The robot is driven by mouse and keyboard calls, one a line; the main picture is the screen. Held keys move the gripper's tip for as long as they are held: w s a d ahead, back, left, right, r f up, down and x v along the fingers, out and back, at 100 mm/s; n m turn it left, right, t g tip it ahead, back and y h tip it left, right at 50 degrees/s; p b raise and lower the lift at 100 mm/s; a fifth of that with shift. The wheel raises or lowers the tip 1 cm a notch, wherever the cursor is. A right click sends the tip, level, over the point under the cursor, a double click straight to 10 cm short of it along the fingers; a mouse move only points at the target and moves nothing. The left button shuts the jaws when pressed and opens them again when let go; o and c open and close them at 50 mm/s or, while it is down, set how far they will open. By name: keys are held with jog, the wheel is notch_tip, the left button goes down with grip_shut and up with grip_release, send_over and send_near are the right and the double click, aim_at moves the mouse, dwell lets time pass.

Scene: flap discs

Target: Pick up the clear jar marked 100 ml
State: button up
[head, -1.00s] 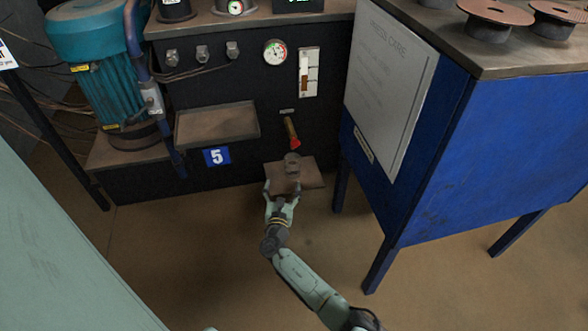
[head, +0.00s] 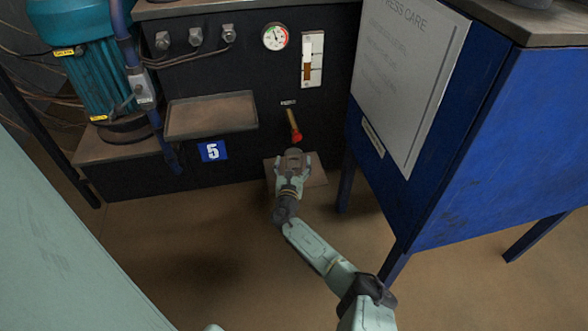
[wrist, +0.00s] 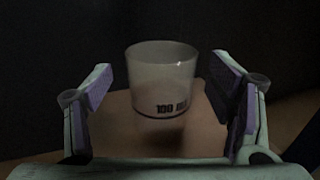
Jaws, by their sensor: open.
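The clear jar (wrist: 162,82) stands upright in the wrist view, with "100 ml" in dark print low on its side. It rests on a small brown board or plate (wrist: 125,133). My gripper (wrist: 164,88) is open, with one purple-padded finger on each side of the jar and visible gaps between pads and glass. In the head view the jar (head: 293,152) shows small at the end of my gripper (head: 292,162), largely hidden by it. The brown plate (head: 317,170) is low in front of the dark machine panel.
A red-tipped lever (head: 296,135) hangs from the dark panel just above the jar. A shallow tray (head: 212,115) juts out at left, above a blue "5" label (head: 213,151). A blue cabinet (head: 490,150) stands close on the right. The brown floor in front is clear.

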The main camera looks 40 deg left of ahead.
jog(key=shift+w+a+f+b, duration=0.15)
jog(key=shift+w+a+b, duration=0.2)
jog(key=shift+w, duration=0.15)
jog(key=shift+w+a+f+b, duration=0.2)
jog(key=shift+w+b, duration=0.1)
jog(key=shift+w, duration=0.2)
jog(key=shift+w+a+r, duration=0.15)
jog(key=shift+w+r, duration=0.05)
jog(key=shift+w, duration=0.05)
jog(key=c, duration=1.5)
jog(key=shift+r, duration=0.2)
